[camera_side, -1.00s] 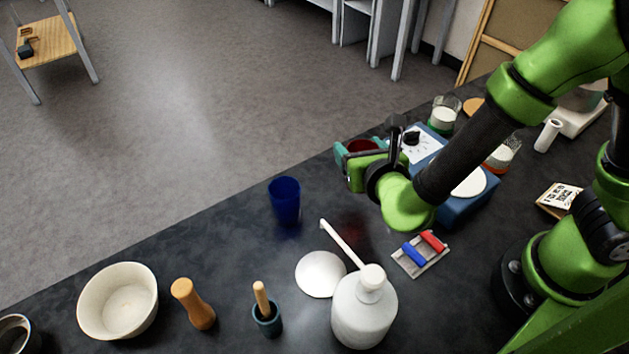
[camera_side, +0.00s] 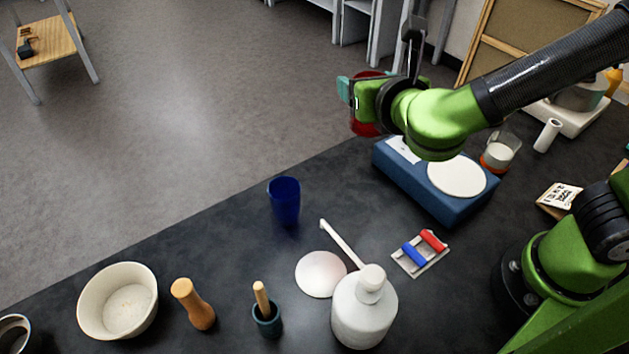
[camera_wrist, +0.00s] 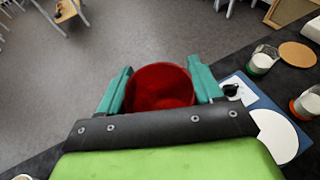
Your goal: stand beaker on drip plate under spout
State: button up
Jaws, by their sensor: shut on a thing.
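My gripper (camera_wrist: 160,88) is shut on a red beaker (camera_wrist: 158,84), with one teal finger on each side of it. In the side view my gripper (camera_side: 358,98) holds the red beaker (camera_side: 364,128) in the air near the table's far edge, left of the blue scale; most of the beaker is hidden behind the gripper. The white wash bottle (camera_side: 364,312) stands at the front, its spout (camera_side: 342,244) reaching up and left. The round white drip plate (camera_side: 320,274) lies on the table under the spout, with nothing on it.
A blue cup (camera_side: 285,200) stands behind the drip plate. A blue scale (camera_side: 440,190) and a rack with red and blue rollers (camera_side: 420,252) are to the right. A mortar (camera_side: 267,318), a wooden grinder (camera_side: 193,304) and a white bowl (camera_side: 118,300) stand left.

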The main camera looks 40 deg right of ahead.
jog(key=shift+s+d+m+h, duration=0.1)
jog(key=shift+d+m+h, duration=0.3)
jog(key=shift+d+h, duration=0.15)
jog(key=s+d+f+m+g+h, duration=0.7)
jog(key=d+m+g, duration=0.3)
jog(key=s+f+m+g+y, duration=0.45)
jog(key=s+m+g, duration=0.45)
jog(key=m+g, duration=0.5)
jog(key=s+a+r+m+y, duration=0.3)
jog(key=a+m+y, duration=0.5)
jog(key=m+y, duration=0.85)
jog(key=w+a+r+m+t+y, duration=0.2)
jog(key=w+r+m+t+y, duration=0.4)
jog(key=w+r+m+t, duration=0.4)
notch_tip(320, 180, down, 18)
jog(key=n+t, duration=0.1)
jog(key=n, duration=0.1)
jog(key=shift+s+a+r+x, duration=0.2)
jog(key=shift+r+x, duration=0.35)
jog(key=shift+x, duration=2.5)
jog(key=shift+s+a+r+x, duration=0.1)
jog(key=shift+a+r+x, duration=0.3)
jog(key=shift+x, duration=2.65)
jog(key=shift+s+a+r+x, duration=0.15)
jog(key=shift+r+x, duration=0.55)
jog(key=shift+x, duration=2.4)
